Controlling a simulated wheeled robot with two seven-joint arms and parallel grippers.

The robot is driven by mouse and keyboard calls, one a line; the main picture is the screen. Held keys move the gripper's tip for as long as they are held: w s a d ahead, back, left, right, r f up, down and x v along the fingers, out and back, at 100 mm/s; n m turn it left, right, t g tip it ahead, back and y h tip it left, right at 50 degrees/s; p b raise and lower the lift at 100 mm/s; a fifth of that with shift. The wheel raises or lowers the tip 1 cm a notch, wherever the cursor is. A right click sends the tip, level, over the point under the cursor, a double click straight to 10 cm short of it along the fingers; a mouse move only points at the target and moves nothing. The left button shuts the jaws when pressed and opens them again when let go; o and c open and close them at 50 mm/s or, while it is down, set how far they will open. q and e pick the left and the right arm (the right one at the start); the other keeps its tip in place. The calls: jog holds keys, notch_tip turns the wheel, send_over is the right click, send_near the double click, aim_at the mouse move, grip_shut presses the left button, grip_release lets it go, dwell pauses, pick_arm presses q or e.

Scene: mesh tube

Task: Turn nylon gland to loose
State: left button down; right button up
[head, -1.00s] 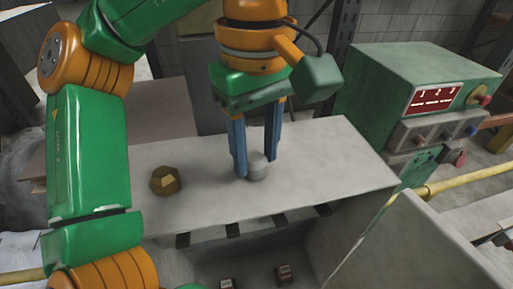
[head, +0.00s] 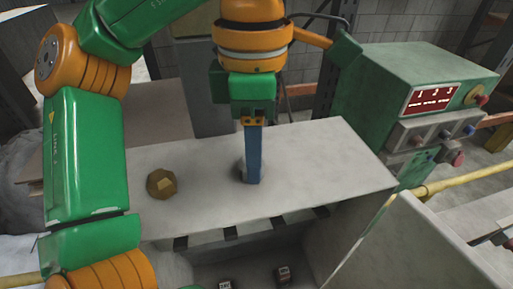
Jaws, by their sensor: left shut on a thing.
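The nylon gland (head: 241,170) is a small pale grey-white round piece on the top of the grey bench, mostly hidden behind a blue finger. My left gripper (head: 252,176) points straight down over it and is shut on it. The gripper is seen edge-on, so one finger covers the other. A brass-coloured faceted gland (head: 161,184) stands on the bench to the left, apart from the gripper. My right gripper is not in view.
The grey bench top (head: 330,165) is clear to the right of the gripper. A green control box (head: 420,90) with a red display and knobs stands at the right. Small dark blocks (head: 284,275) lie in the open space below the front edge.

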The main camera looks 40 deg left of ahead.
pick_arm(q)
jog(key=n, duration=0.6)
jog(key=shift+a+f, duration=0.1)
jog(key=n, duration=0.5)
jog(key=shift+n, duration=0.4)
dwell(0.3)
jog(key=shift+c, duration=1.9)
grip_release()
jog(key=shift+s, duration=0.15)
